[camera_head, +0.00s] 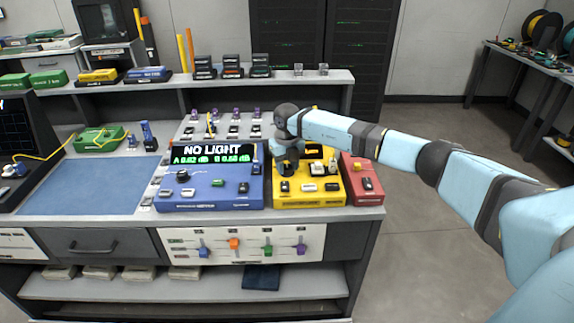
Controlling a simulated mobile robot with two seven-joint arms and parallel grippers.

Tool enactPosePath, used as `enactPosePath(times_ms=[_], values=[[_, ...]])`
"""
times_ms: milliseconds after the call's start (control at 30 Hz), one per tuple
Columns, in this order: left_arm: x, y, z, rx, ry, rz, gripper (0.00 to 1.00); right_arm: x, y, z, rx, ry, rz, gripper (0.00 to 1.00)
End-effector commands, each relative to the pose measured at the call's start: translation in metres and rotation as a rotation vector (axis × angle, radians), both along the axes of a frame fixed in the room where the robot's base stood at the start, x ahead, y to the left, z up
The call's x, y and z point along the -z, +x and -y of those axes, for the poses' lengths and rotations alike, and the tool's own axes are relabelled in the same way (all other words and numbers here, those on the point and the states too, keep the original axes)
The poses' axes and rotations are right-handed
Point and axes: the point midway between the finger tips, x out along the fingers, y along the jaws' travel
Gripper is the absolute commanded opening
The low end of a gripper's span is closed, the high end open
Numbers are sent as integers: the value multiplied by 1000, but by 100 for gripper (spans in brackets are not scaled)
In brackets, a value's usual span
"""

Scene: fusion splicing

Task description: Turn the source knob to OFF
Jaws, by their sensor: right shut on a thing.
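The yellow unit (318,199) stands on the bench between a blue unit and a red unit. My right gripper (287,170) points down over the left part of the yellow unit and is shut on a knob there, which I take to be the source knob. The fingers hide that knob, so its setting cannot be read. The blue unit (216,204) has a display (211,151) reading "NO LIGHT", with smaller green text under it, and a dark knob (183,176) on its left. My left gripper is not in view.
The red unit (361,194) stands at the bench's right end, close under my right arm. A raised shelf (290,84) with small boxes runs behind. A blue mat (85,187) lies clear to the left. Coloured sliders (234,245) sit on the front panel.

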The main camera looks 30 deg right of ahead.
Motion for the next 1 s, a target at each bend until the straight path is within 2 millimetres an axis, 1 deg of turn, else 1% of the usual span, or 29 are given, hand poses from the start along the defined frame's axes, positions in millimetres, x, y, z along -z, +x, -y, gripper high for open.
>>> enactPosePath(times_ms=[400,600,800,1000], values=[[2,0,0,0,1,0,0,0,0,1,-394,-1,1,14],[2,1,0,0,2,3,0,0,0,0,-563,0,0,14],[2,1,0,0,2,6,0,0,0,0,-696,-1,0,14],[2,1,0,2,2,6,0,0,0,0,-779,-1,1,14]])
